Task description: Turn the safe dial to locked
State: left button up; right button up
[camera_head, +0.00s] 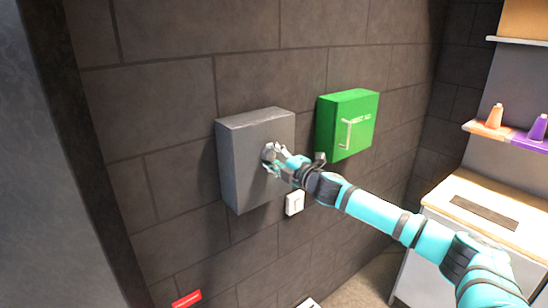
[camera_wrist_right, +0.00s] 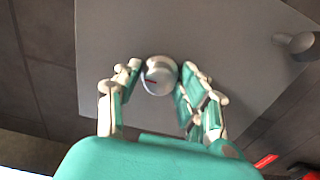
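The grey safe (camera_head: 240,160) is a box fixed to the dark block wall. My right gripper (camera_head: 271,156) reaches its front face from the right. In the right wrist view the safe's grey face (camera_wrist_right: 215,30) fills the upper part. The round silver dial (camera_wrist_right: 160,82) with a small red mark sits between the two fingers of my right gripper (camera_wrist_right: 161,75). The fingertips lie close against both sides of the dial and appear to touch it. In the head view the gripper hides the dial. My left gripper is not in view.
A grey knob (camera_wrist_right: 297,44) stands out from the safe's face in the wrist view. A green first aid box (camera_head: 345,128) hangs right of the safe, near my right arm. A white switch (camera_head: 294,203) is below. A worktop (camera_head: 470,190) and shelf (camera_head: 512,138) with cones stand right.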

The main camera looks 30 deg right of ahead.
jog(key=o, duration=0.4)
jog(key=shift+s+d, duration=0.15)
jog(key=shift+s, duration=1.85)
jog(key=shift+s+d, duration=0.15)
jog(key=shift+s, duration=1.8)
jog(key=shift+s+d, duration=0.15)
jog(key=shift+s, duration=1.85)
jog(key=shift+d+f, duration=0.1)
jog(key=shift+f, duration=0.05)
